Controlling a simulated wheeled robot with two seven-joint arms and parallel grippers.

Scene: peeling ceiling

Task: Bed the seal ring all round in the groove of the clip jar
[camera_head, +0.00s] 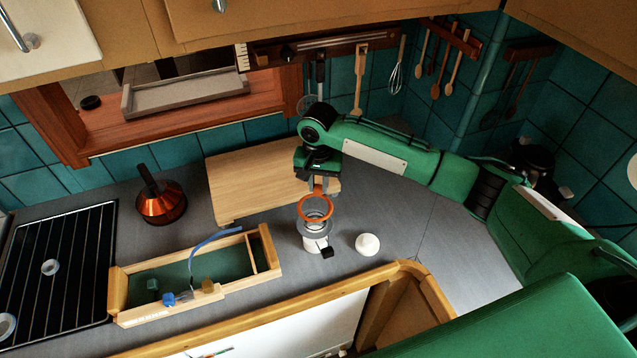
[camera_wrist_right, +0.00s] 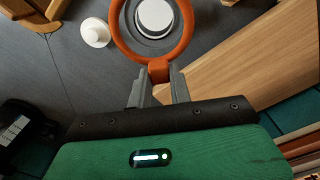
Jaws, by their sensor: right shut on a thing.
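My right gripper (camera_head: 318,186) is shut on the tab of the orange seal ring (camera_head: 301,209), and its fingers (camera_wrist_right: 158,84) pinch that tab in the right wrist view. The ring (camera_wrist_right: 116,32) hangs off the fingertips and appears above the clip jar (camera_head: 311,243), apparently not seated on it. The jar stands upright on the grey counter, with a grey rim and a dark clip at its lower right. In the right wrist view the jar's pale round top (camera_wrist_right: 153,17) shows through the ring. The groove cannot be made out. My left gripper is not in view.
A white round piece (camera_head: 367,244) lies right of the jar. A wooden tray (camera_head: 118,289) with small items and a blue strip stands to the left. A wooden board (camera_head: 250,172) lies behind. A copper pot (camera_head: 162,205) and black rack (camera_head: 60,250) are further left.

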